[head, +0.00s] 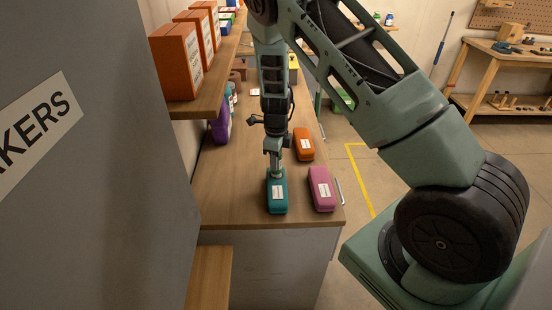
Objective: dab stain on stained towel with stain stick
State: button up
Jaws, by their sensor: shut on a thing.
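My gripper (276,173) points down at the near end of a wooden counter. It is shut on a teal box (277,197) with rounded edges and a white label. The box is at the counter top; whether it rests there or is slightly lifted I cannot tell. The fingertips are small and partly hidden against the box. I see no towel, stain or stain stick that I can make out; the label is too small to read.
A pink box (321,188) lies just right of the teal one, and an orange box (304,144) lies behind. A purple container (221,121) stands by the wall under a shelf (208,106) with orange boxes. A grey panel (90,200) fills the left.

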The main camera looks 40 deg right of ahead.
dwell(0.3)
notch_tip(320, 180, up, 7)
jog(key=p, duration=0.6)
dwell(0.6)
